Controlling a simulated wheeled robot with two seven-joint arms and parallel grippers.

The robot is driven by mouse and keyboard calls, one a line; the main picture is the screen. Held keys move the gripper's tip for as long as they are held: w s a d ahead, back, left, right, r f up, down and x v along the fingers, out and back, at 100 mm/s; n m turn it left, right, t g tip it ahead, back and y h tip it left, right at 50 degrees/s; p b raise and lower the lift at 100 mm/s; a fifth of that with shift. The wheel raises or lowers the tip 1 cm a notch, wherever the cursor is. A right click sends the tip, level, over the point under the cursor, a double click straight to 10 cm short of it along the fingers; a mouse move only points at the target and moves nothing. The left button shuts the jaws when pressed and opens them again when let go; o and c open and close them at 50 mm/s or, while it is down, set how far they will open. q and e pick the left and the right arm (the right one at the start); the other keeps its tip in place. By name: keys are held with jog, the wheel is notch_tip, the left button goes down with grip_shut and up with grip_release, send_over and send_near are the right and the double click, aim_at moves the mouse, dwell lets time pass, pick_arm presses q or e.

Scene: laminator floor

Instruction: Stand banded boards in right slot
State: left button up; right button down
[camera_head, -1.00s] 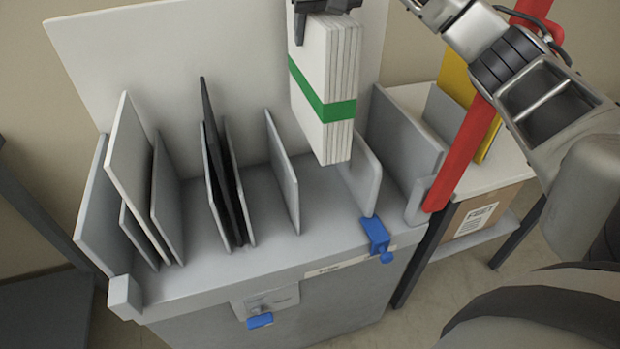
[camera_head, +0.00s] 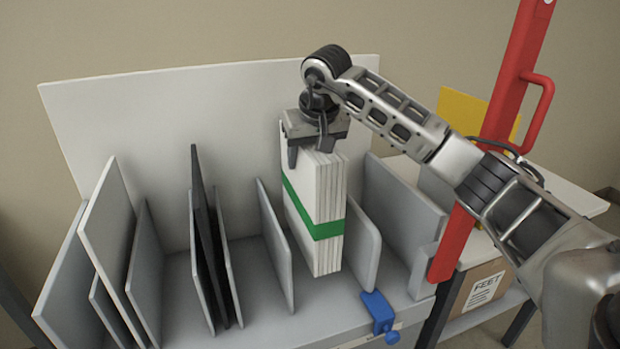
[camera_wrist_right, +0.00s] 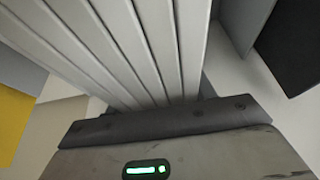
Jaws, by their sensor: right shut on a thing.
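The banded boards (camera_head: 310,194) are a stack of several white boards with a green band (camera_head: 318,228) around them. They hang upright in the grey rack (camera_head: 345,307), between a grey divider (camera_head: 275,245) on their left and a shorter divider (camera_head: 364,246) on their right. My right gripper (camera_head: 310,148) is shut on their top end. In the right wrist view the board edges (camera_wrist_right: 120,50) run up to the gripper (camera_wrist_right: 165,120). I cannot tell whether their lower end touches the rack floor. My left gripper is not in view.
Grey and black boards (camera_head: 204,235) stand in the rack's left slots. A tall white panel (camera_head: 220,110) stands behind. A blue clamp (camera_head: 378,312) sits on the front edge. A red post with a handle (camera_head: 505,90) and a labelled carton (camera_head: 478,290) are on the right.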

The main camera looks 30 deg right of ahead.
notch_tip(320, 180, down, 4)
jog(key=shift+r, duration=0.25)
